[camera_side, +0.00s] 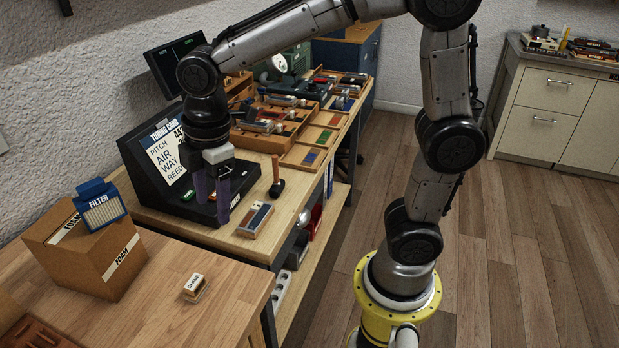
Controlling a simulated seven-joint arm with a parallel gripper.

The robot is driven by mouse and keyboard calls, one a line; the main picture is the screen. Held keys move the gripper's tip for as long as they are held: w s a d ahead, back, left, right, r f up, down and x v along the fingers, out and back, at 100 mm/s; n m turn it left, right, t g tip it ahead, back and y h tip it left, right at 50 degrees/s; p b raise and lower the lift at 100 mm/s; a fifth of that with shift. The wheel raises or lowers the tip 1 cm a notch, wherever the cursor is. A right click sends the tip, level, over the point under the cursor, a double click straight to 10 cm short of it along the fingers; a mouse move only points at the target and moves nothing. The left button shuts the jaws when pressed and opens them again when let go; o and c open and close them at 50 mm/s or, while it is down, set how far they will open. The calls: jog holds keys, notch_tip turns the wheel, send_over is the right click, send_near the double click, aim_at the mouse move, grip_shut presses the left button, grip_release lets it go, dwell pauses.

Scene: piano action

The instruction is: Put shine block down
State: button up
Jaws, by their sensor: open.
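The shine block (195,287) is a small pale block with dark lettering. My gripper (222,208) points down over the neighbouring workbench, in front of a black tuning console. Its two purple-grey fingers are apart with nothing visible between them. It is well above and behind the shine block, not touching it.
A cardboard foam box (85,255) with a blue filter pack (98,205) stands left of the block. The table right of the box is mostly clear.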

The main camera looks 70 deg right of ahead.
jog(key=s+d+r+m+t, duration=0.1)
jog(key=s+d+m+t, duration=0.1)
jog(key=s+d+m, duration=0.2)
jog(key=s+d+r+m+t, duration=0.1)
jog(key=s+d+m+t, duration=0.1)
jog(key=s+d+m, duration=0.3)
jog(key=shift+s+r+m, duration=0.25)
jog(key=shift+s+m, duration=1.95)
jog(key=shift+s, duration=1.3)
